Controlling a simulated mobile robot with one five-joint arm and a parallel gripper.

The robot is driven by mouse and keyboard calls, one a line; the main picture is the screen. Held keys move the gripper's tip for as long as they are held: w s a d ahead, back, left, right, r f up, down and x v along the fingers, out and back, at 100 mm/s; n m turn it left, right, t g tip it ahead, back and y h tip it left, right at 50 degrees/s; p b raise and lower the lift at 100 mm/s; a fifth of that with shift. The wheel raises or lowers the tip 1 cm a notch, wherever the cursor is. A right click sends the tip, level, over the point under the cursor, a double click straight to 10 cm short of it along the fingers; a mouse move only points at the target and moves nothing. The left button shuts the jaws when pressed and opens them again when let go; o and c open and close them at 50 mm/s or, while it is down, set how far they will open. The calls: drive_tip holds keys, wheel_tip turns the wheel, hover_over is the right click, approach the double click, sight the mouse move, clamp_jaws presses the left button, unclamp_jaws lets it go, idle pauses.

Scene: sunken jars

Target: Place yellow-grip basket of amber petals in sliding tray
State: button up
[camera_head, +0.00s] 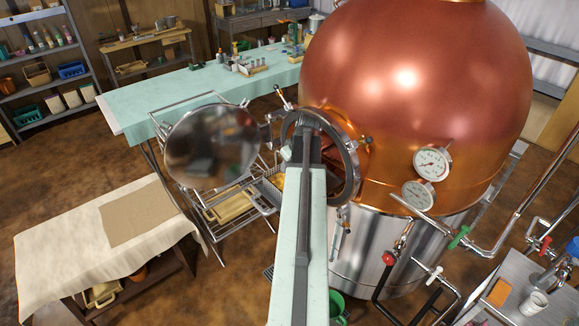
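My arm reaches up the middle of the view to the round open hatch (352,158) of a large copper still. Its far end is at or inside the hatch, and my gripper is hidden there, so its fingers and anything in them do not show. A wire rack with a pulled-out wire tray (262,205) stands below and left of the hatch. A small wire basket (268,190) sits at the rack, partly behind my arm, with a yellowish patch beside it. I cannot tell a yellow grip or amber petals for certain.
The round hatch door (212,146) hangs open left of the hatch. A cloth-covered table (60,245) is at left and a long pale green table (150,100) behind. Gauges (432,162) and pipes crowd the right. Brown floor is clear between the tables.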

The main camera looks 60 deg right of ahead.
drive_tip(key=shift+o, duration=0.9)
drive_tip(key=shift+r, duration=0.2)
drive_tip(key=p+v, duration=0.6)
drive_tip(key=v, duration=0.1)
drive_tip(key=shift+w+p, duration=0.1)
drive_tip(key=shift+p, duration=0.3)
drive_tip(key=shift+s+r+p, duration=0.25)
drive_tip(key=shift+r+p, duration=0.1)
drive_tip(key=shift+f, duration=0.1)
drive_tip(key=shift+w, duration=0.1)
